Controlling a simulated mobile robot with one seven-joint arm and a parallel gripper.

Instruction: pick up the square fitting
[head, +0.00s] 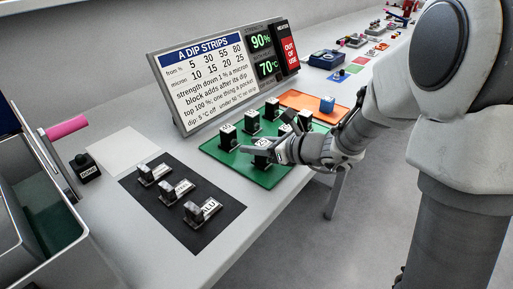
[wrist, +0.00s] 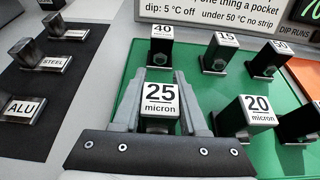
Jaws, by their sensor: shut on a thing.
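My gripper (head: 262,147) is at the front of a green board (head: 222,157). In the wrist view its fingers (wrist: 160,112) stand on either side of a block labelled "25 micron" (wrist: 161,98) and are shut on it. I cannot tell whether the block is clear of the board. Metal fittings lie on a black mat at the left, labelled ALU (head: 204,210), STEEL (wrist: 47,65) and one whose label I cannot read (head: 153,173). None is in my gripper. I cannot tell for sure which of them is square.
Other micron blocks, such as 40 (wrist: 160,48), 15 (wrist: 220,52) and 20 (wrist: 246,112), stand close by on the board. A sign (head: 200,85) rises behind. A black button box (head: 84,167) and grey bin sit left.

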